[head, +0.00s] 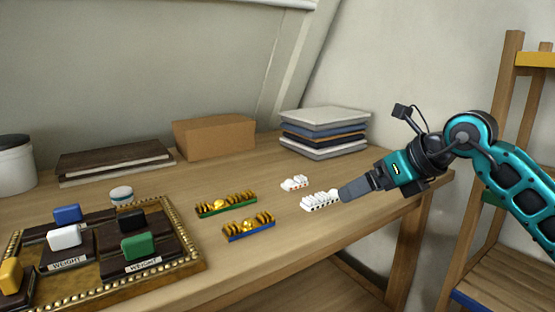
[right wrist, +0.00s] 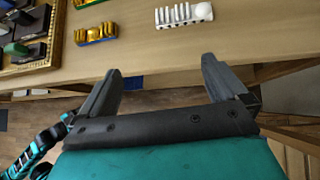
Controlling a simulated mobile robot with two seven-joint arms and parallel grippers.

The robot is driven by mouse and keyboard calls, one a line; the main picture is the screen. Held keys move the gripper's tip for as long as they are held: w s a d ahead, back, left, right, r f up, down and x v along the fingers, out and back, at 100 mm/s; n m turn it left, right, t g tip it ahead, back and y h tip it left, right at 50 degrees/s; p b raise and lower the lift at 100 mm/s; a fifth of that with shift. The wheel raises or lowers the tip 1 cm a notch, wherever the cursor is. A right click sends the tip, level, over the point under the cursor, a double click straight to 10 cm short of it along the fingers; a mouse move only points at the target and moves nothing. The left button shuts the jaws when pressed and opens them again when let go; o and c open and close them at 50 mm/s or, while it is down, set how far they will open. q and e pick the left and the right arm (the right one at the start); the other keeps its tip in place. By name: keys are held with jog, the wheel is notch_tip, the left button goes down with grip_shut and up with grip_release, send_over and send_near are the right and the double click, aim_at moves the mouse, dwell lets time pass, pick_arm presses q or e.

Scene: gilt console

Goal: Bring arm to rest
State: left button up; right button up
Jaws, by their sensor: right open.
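My right arm comes in from the right in the head view. Its gripper (head: 353,190) is near the table's right front edge, beside a white toothed piece (head: 318,201). In the right wrist view my right gripper (right wrist: 165,85) is open, with nothing between its fingers. The white piece (right wrist: 184,15) lies on the table beyond the fingertips, apart from them. My left gripper is not in view.
The wooden table (head: 300,235) holds a gilt-edged tray (head: 190,266) with several coloured blocks. Two gold toothed pieces (head: 226,204) (head: 249,226), a small white piece (head: 294,183), a cardboard box (head: 214,137) and stacked books (head: 324,132) stand there. A shelf rack (head: 480,235) is at right.

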jog(key=s+a+f+m+y, duration=0.4)
jog(key=s+a+m+y, duration=0.4)
jog(key=a+y, duration=0.5)
jog(key=s+d+f+m+t+h, duration=0.2)
jog(key=d+f+m+t+h, duration=0.35)
jog(key=m, duration=0.65)
jog(key=s+d+f+m+t+h, duration=0.1)
jog(key=d+f+m+t+h, duration=0.2)
jog(key=f+m+t+h, duration=0.55)
jog(key=s+d+f+m+g+h, duration=0.2)
jog(key=s+f+m+g, duration=0.8)
jog(key=f, duration=0.5)
pick_arm(q)
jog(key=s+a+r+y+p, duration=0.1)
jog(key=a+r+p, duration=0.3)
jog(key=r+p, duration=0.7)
jog(key=p, duration=0.6)
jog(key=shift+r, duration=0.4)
pick_arm(e)
jog(key=s+d+r+m+h, duration=0.1)
jog(key=s+d+r+m, duration=0.1)
jog(key=r, duration=0.8)
jog(key=s+d, duration=0.1)
jog(key=s, duration=0.1)
jog(key=shift+s+r+h, duration=0.3)
jog(key=shift+s+r, duration=0.05)
jog(key=shift+r, duration=0.05)
